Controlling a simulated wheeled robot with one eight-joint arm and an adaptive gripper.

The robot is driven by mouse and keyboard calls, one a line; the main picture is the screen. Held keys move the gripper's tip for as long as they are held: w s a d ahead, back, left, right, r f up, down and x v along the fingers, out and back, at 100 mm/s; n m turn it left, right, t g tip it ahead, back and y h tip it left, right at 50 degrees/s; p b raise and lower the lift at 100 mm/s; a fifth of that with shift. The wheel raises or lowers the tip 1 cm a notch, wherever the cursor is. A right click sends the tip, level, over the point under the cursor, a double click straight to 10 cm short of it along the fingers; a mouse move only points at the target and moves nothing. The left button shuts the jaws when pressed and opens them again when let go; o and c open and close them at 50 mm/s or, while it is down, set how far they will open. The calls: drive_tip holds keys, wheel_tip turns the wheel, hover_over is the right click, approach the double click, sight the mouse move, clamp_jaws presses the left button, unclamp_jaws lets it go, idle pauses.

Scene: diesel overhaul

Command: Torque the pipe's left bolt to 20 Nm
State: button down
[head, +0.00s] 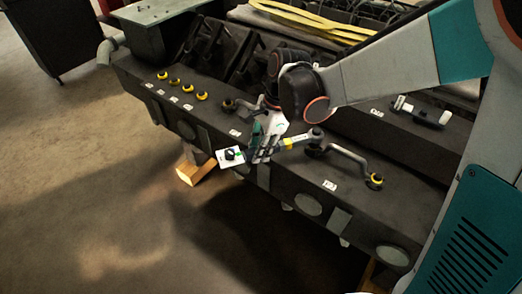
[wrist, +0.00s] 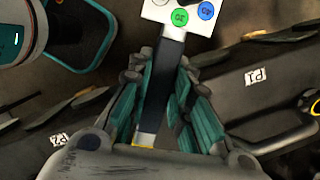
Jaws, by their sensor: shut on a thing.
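My gripper (head: 264,150) is shut on the dark handle of a torque wrench; the handle (wrist: 166,80) shows between the fingers (wrist: 160,108) in the wrist view. In the wrist view the plate (wrist: 160,10) carries a green dot and a blue dot, with upside-down numbers that look like 20 and 40. The wrench shaft (head: 296,141) runs right to a head at the left end of a grey pipe (head: 348,157). The head hides the left bolt; I cannot tell whether it is seated. The right bolt (head: 375,181) has a yellow ring.
Another pipe (head: 245,104) lies left of my gripper, near label P1 (wrist: 255,76). Label P2 (wrist: 60,138) is on the other side. Several yellow-ringed pieces (head: 174,82) stand on the block's left part. A white-and-black tool (head: 422,112) lies at right. A wooden block (head: 194,171) is below.

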drive_tip(key=shift+w+a, duration=0.15)
drive_tip(key=shift+w, duration=0.25)
drive_tip(key=shift+w+a+m, duration=0.1)
drive_tip(key=shift+w+m, duration=0.2)
drive_tip(key=shift+w, duration=0.05)
idle(0.4)
drive_tip(key=shift+w+a+m, duration=0.1)
drive_tip(key=shift+w+m, duration=0.3)
drive_tip(key=shift+w, duration=0.05)
drive_tip(key=shift+w, duration=0.1)
drive_tip(key=shift+w+m+t, duration=0.3)
drive_tip(key=shift+w, duration=0.15)
idle(0.4)
drive_tip(key=shift+w+a+m, duration=0.1)
drive_tip(key=shift+w+m, duration=0.2)
